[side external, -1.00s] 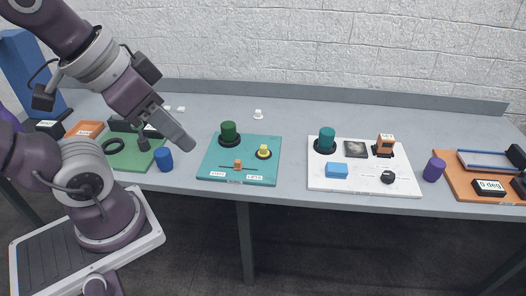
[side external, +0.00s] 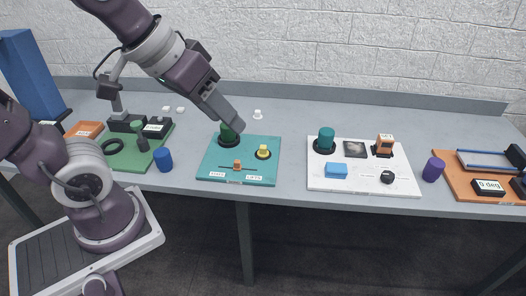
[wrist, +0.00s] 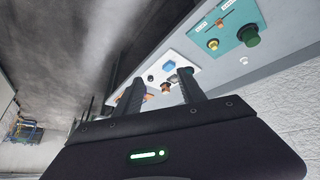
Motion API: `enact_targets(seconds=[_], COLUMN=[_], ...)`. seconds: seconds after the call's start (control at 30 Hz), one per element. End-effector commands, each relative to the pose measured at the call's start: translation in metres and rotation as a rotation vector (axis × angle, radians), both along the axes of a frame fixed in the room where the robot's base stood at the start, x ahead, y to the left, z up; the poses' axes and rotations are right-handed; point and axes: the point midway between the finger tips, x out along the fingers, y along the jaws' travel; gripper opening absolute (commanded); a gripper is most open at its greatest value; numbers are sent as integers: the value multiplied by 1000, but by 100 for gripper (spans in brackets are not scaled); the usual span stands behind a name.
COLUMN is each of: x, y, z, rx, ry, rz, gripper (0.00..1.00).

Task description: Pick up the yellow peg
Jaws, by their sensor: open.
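My gripper (side external: 238,126) is open and empty. It is above the board and covers part of the green cylinder in the side view, with its tip up and left of the peg. In the wrist view, the peg (wrist: 213,44) is at the upper right, outside the space between my two spread fingers (wrist: 161,80).
An orange knob (side external: 237,165) sits on a slot at the board's front. A blue cylinder (side external: 163,159) stands to the left. A white board (side external: 316,181) with a teal cylinder (side external: 326,139) lies to the right. A small white piece (side external: 257,114) is behind.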

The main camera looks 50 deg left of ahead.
Motion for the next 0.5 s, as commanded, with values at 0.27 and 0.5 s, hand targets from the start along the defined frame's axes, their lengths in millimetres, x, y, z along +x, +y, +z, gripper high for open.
enact_targets(seconds=[0.27, 0.5], x=[200, 251], y=[37, 130], z=[-102, -254], rx=[-116, 115], ry=[-136, -341], rz=[413, 707], gripper=[47, 47])
